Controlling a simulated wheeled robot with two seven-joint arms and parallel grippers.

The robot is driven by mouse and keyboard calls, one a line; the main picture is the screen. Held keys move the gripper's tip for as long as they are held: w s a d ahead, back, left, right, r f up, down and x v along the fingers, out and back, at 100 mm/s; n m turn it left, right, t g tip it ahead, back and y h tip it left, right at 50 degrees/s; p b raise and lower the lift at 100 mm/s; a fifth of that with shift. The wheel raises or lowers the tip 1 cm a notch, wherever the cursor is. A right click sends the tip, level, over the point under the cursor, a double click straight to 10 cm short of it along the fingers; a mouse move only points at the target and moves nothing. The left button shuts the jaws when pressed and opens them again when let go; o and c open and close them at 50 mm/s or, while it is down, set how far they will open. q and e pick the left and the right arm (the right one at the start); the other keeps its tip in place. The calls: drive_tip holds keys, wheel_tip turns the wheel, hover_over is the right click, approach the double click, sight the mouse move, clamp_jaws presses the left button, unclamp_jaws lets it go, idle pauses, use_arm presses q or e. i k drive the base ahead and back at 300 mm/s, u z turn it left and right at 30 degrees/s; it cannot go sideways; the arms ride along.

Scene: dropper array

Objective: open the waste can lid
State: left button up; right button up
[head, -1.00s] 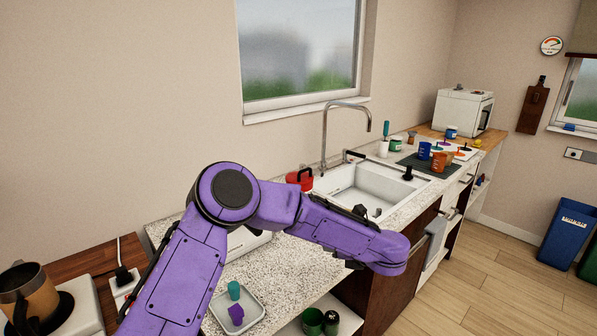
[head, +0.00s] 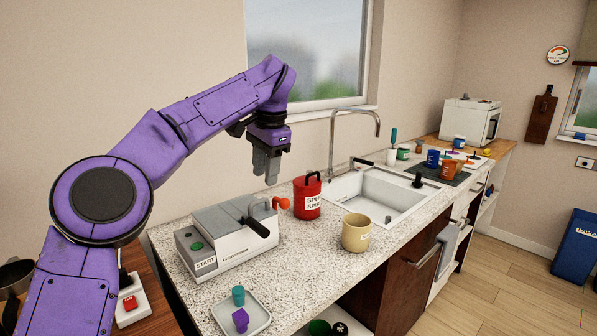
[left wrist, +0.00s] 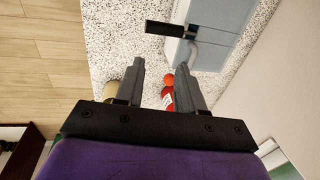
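A red can (head: 307,203) with a white label and a dark arched handle on top stands on the counter left of the sink; its lid looks closed. I take it for the waste can. My left gripper (head: 267,172) points down, above and to the left of the can, apart from it. In the left wrist view the fingers (left wrist: 161,66) are spread with nothing held. A part of the red can (left wrist: 168,98) shows between them there, mostly hidden by the gripper. My right gripper is not in view.
A grey machine (head: 230,245) with a black lever and an orange-red ball (head: 284,203) stands left of the can. A beige mug (head: 356,233) is in front right. A tray (head: 256,318) with small coloured pieces lies in front. The sink (head: 375,193) is to the right.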

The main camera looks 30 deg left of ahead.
sight(307, 176)
drive_tip(key=i, duration=1)
